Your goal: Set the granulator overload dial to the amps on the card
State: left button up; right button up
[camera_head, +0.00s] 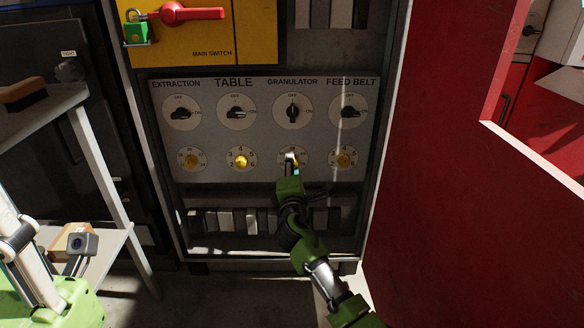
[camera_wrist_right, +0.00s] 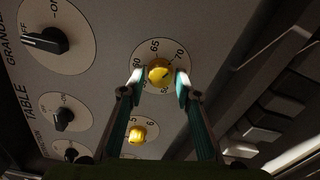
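The granulator overload dial shows in the right wrist view as a yellow knob (camera_wrist_right: 160,72) on a round white scale with 60, 65 and 70 legible. Its exact setting is too small to tell. My right gripper (camera_wrist_right: 158,82) is open, with one fingertip on each side of the knob and small gaps seeming to remain. In the head view my right gripper (camera_head: 291,162) covers most of this dial. The granulator switch (camera_head: 292,111) above it stands upright at OFF. My left gripper cannot be made out. No card with amps is legible.
The table overload dial (camera_head: 240,161) and feed belt overload dial (camera_head: 343,160) flank it closely. The main switch's red handle (camera_head: 190,14) and green padlock (camera_head: 137,33) are above. An open red door (camera_head: 430,150) stands right, a shelf (camera_head: 50,112) left.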

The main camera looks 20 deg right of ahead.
jog(key=v, duration=1.2)
dwell(0.5)
